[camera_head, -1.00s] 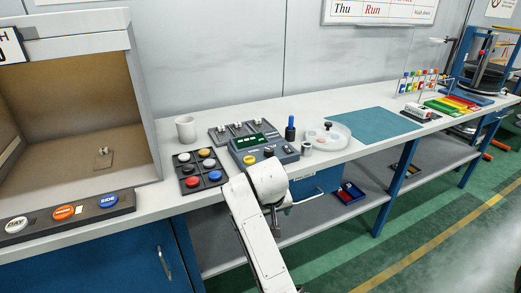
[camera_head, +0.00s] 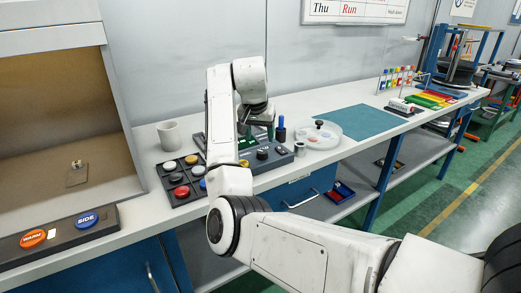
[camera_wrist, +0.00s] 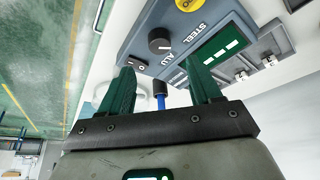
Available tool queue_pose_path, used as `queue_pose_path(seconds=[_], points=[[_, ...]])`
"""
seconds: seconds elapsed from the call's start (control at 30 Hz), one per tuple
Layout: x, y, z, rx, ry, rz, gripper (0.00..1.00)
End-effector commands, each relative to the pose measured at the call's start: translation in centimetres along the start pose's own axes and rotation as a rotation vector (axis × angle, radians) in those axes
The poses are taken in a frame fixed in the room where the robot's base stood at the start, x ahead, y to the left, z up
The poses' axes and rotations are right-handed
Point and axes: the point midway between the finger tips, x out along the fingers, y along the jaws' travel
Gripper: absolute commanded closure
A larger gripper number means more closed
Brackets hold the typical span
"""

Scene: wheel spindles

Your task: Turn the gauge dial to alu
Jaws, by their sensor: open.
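The gauge box (camera_head: 275,158) is a blue-grey unit on the bench, partly hidden behind my arm in the head view. Its black dial (camera_wrist: 160,42) shows clearly in the wrist view, with STEEL and ALU printed beside it and a pale pointer mark on the knob. I cannot tell exactly which word the mark points at. The dial also shows in the head view (camera_head: 262,153). My gripper (camera_wrist: 161,68) is open, its two green fingers apart and short of the dial in the picture, with nothing held.
A blue-handled tool (camera_head: 281,130) stands beside the box; it shows between my fingers in the wrist view (camera_wrist: 160,88). A button panel (camera_head: 182,180) and a cup (camera_head: 168,134) are left of the box.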

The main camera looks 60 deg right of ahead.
Motion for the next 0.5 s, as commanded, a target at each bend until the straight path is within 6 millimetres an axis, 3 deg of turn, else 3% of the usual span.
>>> queue_pose_path(seconds=[0.3, 0.5], points=[[5.7, 0.1, 0.1, -0.001, -0.002, 0.002, 0.37], [7.6, 0.0, 0.0, -0.001, 0.000, -0.001, 0.37]])
